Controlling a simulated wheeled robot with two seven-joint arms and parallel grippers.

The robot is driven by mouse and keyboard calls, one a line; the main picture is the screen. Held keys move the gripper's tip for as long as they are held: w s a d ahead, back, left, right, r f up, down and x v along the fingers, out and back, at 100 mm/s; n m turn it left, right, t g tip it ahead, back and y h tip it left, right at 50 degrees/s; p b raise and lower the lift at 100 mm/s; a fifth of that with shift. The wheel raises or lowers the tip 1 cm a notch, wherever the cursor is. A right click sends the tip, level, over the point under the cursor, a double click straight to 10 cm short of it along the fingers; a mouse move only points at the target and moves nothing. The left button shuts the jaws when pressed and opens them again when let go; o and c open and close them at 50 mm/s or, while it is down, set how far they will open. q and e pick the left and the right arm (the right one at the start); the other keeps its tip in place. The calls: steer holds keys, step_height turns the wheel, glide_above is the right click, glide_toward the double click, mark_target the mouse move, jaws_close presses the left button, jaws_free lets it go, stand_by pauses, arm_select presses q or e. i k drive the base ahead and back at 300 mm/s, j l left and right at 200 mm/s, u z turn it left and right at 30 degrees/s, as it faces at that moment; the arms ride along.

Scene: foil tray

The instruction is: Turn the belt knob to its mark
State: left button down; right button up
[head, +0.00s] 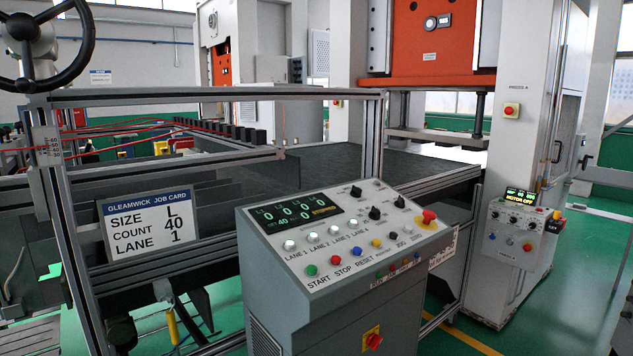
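A grey control console (335,290) stands in the middle of the head view with a sloped white panel. Several small black knobs sit on the panel's right part: an upper knob (356,191), a middle knob (374,213), a right knob (399,202) and a lower knob (392,235). Their labels and marks are too small to read, so I cannot tell which is the belt knob or where it points. A dark display (297,213) on the panel shows green zeros and 40. Neither of my grippers is in view.
A red mushroom button (427,217) on a yellow base, coloured push buttons (334,259) and white lane buttons (312,237) share the panel. A job card (148,220) reads size L, count 40, lane 1. A second control box (515,233) reads MOTOR OFF. Metal framing surrounds the conveyor.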

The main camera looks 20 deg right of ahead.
mark_target(355, 192)
steer(key=l+u, duration=0.4)
steer(key=l, duration=0.55)
steer(key=l+u, duration=0.45)
steer(key=l, duration=0.55)
